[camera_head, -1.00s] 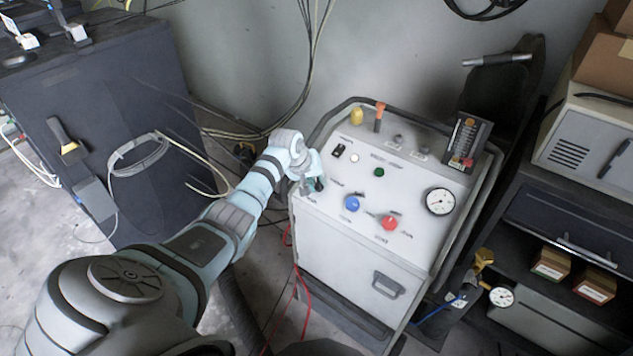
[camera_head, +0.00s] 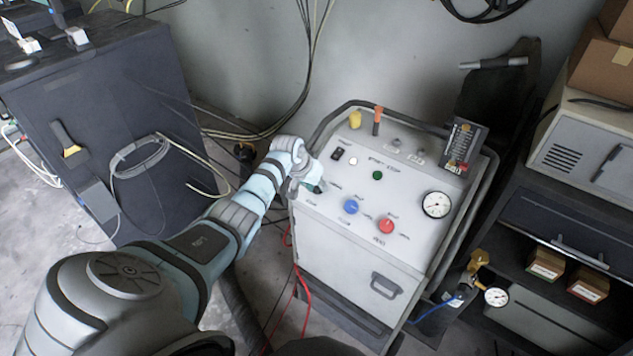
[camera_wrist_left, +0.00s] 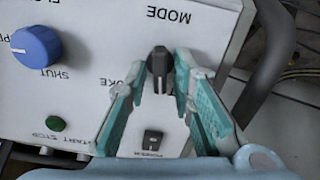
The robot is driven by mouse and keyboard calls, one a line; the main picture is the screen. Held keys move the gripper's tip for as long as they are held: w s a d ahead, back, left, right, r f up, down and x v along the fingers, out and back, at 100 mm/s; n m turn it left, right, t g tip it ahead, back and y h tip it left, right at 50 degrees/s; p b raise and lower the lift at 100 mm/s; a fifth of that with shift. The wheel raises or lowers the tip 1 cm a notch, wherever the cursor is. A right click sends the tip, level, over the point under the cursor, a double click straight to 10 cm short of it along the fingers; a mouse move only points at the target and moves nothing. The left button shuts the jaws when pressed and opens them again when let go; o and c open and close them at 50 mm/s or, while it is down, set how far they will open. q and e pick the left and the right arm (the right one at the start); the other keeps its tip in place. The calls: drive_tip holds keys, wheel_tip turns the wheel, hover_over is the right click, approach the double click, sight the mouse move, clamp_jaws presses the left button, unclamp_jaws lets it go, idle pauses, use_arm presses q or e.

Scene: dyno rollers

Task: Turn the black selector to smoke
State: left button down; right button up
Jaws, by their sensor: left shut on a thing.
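The black selector (camera_wrist_left: 159,66) is on the light grey panel of the wheeled machine, beside the printed word MODE. In the left wrist view the lettering is upside down, and a partly covered word ending in "OKE" is left of the selector. My left gripper (camera_wrist_left: 160,70) has its teal-padded fingers on either side of the selector and is shut on it. In the head view the left gripper (camera_head: 316,186) is at the panel's left edge and mostly covers the selector. I cannot tell which mark the selector points at. My right gripper is out of view.
A blue knob (camera_head: 351,206), a red knob (camera_head: 387,226) and a round gauge (camera_head: 437,204) are right of the gripper. A black rocker switch (camera_wrist_left: 152,140) and a green button (camera_wrist_left: 55,124) are close by. A dark cabinet (camera_head: 105,130) stands left.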

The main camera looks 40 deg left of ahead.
use_arm(q)
drive_tip(key=m, duration=0.5)
drive_tip(key=shift+d+m+p, duration=0.15)
drive_tip(key=shift+m+p, duration=0.15)
drive_tip(key=shift+p, duration=0.05)
drive_tip(key=shift+d+m, duration=0.1)
drive_tip(key=shift+m, duration=2.2)
drive_tip(key=c, duration=1.7)
unclamp_jaws()
drive_tip(key=v, duration=1.2)
drive_tip(key=shift+s+d, duration=0.1)
drive_tip(key=shift+s, duration=0.05)
